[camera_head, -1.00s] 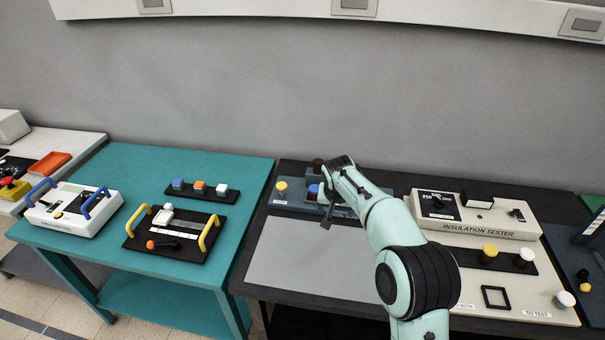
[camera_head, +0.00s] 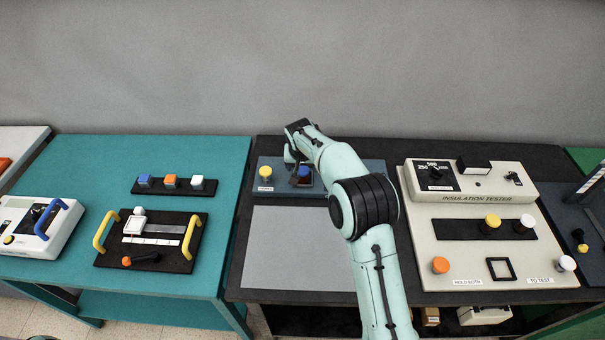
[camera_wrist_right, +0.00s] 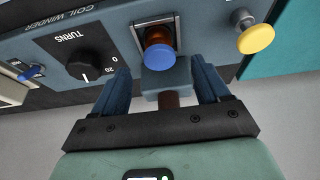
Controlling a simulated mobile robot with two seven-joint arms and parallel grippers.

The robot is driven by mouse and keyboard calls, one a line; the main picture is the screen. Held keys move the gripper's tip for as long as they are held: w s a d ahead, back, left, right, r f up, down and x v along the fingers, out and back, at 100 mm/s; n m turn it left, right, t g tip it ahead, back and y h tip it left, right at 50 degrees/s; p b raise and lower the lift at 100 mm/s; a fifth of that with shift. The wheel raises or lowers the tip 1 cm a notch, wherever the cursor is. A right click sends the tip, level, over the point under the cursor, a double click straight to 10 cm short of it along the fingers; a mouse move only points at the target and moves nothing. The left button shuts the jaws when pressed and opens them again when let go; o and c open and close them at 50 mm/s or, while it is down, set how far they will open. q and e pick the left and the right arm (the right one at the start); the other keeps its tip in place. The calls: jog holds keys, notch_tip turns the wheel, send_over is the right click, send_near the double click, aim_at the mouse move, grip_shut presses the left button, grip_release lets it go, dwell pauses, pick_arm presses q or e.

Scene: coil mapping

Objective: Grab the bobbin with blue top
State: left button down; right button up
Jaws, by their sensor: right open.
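The bobbin with the blue top (camera_wrist_right: 159,57) sits in a square recess of the coil winder (camera_wrist_right: 205,22), its copper-coloured body showing under the cap in the right wrist view. In the head view its blue top (camera_head: 305,171) shows beside my right gripper (camera_head: 294,158). In the wrist view my right gripper (camera_wrist_right: 161,70) is open, with its fingers apart on both sides of a blue-grey block (camera_wrist_right: 167,80) on a brown stem. The blue top lies just beyond the fingertips, not held. My left gripper is not in view.
A yellow-topped bobbin (camera_head: 265,172) stands on the winder's left. The winder's black turns knob (camera_wrist_right: 90,60) is near the fingers. An insulation tester (camera_head: 470,230) with several coloured-top pieces is at right. A bare grey mat (camera_head: 295,250) lies in front of the winder.

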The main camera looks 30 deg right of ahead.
aim_at(303, 170)
jog(key=p+x, duration=0.1)
jog(key=x, duration=0.5)
jog(key=shift+w+d, duration=0.1)
jog(key=shift+w, duration=0.1)
jog(key=shift+s, duration=0.1)
